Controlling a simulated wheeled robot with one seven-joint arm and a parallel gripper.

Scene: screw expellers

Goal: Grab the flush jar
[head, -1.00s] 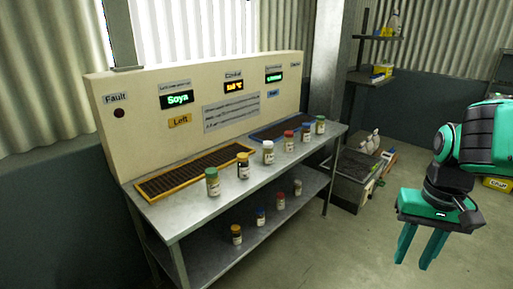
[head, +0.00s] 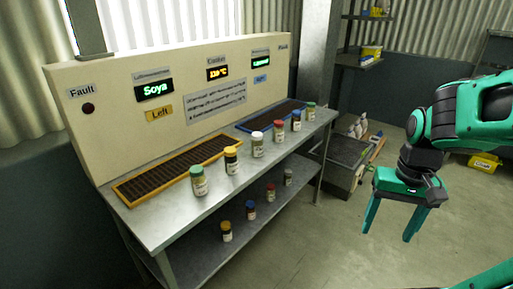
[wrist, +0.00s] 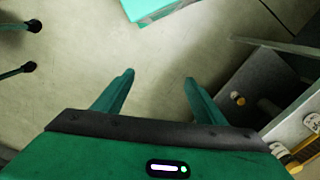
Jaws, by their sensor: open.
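The lower shelf holds yellow-lidded (head: 226,232), blue-lidded (head: 251,210), red-lidded (head: 270,193) and grey-lidded (head: 288,177) jars. Labels are too small to read, so I cannot tell which is the flush jar. My gripper (head: 388,236) is open and empty, pointing down over the floor right of the bench. It also shows in the wrist view (wrist: 159,79).
The metal bench (head: 165,228) carries a panel with displays (head: 190,105), an orange-framed grate (head: 180,170) and a blue-framed grate (head: 270,117). A low dark unit (head: 345,160) stands beyond its right end. The floor between bench and gripper is clear.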

